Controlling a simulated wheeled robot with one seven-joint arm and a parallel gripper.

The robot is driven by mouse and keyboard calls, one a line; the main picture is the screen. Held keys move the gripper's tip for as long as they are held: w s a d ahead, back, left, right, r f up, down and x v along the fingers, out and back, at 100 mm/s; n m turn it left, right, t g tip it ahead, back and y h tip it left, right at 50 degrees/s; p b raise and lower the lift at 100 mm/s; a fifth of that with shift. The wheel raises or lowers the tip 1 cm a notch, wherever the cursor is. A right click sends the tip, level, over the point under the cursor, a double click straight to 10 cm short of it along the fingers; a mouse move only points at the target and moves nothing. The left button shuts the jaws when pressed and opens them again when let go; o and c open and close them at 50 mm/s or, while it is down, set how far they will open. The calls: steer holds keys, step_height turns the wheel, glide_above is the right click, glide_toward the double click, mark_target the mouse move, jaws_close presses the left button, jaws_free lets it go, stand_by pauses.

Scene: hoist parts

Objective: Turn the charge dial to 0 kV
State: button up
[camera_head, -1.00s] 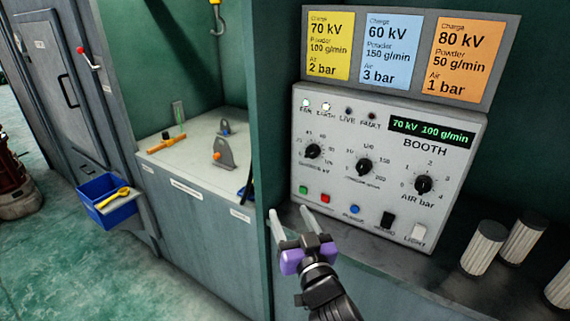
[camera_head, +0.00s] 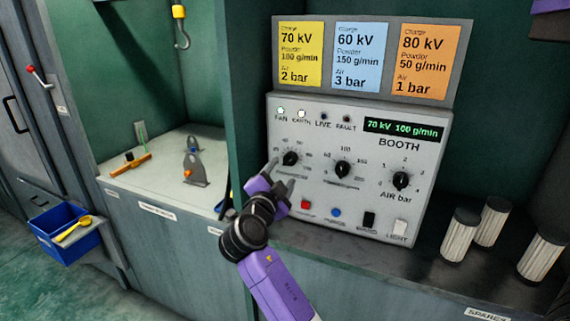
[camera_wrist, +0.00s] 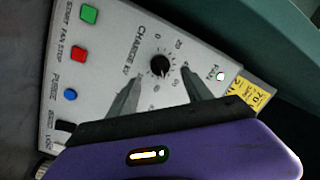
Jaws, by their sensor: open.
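The charge dial (camera_head: 290,158) is a black knob at the left of the light grey booth panel (camera_head: 384,220). The panel's display (camera_head: 403,129) reads 70 kV 100 g/min. My gripper (camera_head: 281,174) is open just below and in front of the charge dial. In the wrist view, the dial (camera_wrist: 160,66), labelled CHARGE kV, lies just beyond the tips of my gripper (camera_wrist: 160,76), roughly between them. The fingers look apart from the knob, though the exact gap is hard to tell. My gripper hides the green button in the head view.
The powder dial (camera_head: 342,169) and air dial (camera_head: 400,181) are to the right. Red (camera_head: 306,205) and blue (camera_head: 336,212) buttons sit below. Pleated cylinders (camera_head: 460,234) stand on the shelf at right. A blue bin (camera_head: 66,238) hangs at left.

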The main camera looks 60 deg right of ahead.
mark_target(289, 163)
steer(key=d, duration=0.3)
steer(key=w+d+p, duration=0.1)
steer(key=d, duration=0.3)
steer(key=shift+w, duration=0.15)
jaws_close()
